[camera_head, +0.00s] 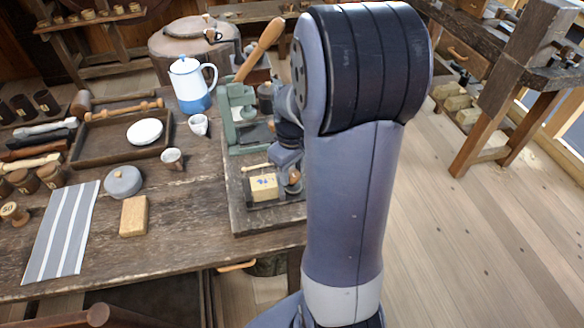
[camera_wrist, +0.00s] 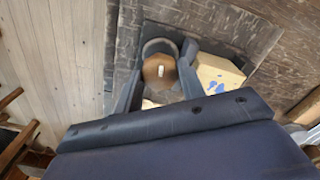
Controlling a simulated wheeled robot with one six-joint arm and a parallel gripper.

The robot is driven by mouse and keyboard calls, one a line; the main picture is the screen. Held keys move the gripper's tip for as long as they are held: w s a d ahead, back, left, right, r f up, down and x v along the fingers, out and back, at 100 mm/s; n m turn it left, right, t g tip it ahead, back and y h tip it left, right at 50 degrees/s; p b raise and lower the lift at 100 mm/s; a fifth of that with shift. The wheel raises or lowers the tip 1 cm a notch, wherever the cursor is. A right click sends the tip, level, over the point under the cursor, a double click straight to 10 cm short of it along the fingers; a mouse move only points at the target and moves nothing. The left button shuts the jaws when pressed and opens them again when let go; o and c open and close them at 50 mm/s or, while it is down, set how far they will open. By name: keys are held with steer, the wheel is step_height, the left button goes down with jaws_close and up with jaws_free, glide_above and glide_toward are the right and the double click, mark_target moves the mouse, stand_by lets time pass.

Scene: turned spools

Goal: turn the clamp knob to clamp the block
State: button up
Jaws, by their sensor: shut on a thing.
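The pale block (camera_head: 264,187) with blue marks sits in a dark clamp fixture (camera_head: 277,201) on a board at the table's right end. It also shows in the wrist view (camera_wrist: 215,77), just right of my gripper. The brown round clamp knob (camera_wrist: 159,68) with a small white mark lies between my fingers in the wrist view. My gripper (camera_wrist: 160,78) is shut on the knob, one finger on each side. In the head view my gripper (camera_head: 289,168) points down beside the block, and my arm hides part of the fixture's right side.
A green press (camera_head: 240,118) with a long wooden handle stands just behind the fixture. A blue-white pot (camera_head: 191,85), cups and a dark tray (camera_head: 95,150) with a white plate are to the left. A wooden block (camera_head: 134,216) and striped cloth (camera_head: 62,232) lie at the front left.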

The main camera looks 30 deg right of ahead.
steer(key=m, duration=0.7)
steer(key=shift+p, duration=0.4)
stand_by(0.3)
steer(key=o, duration=1)
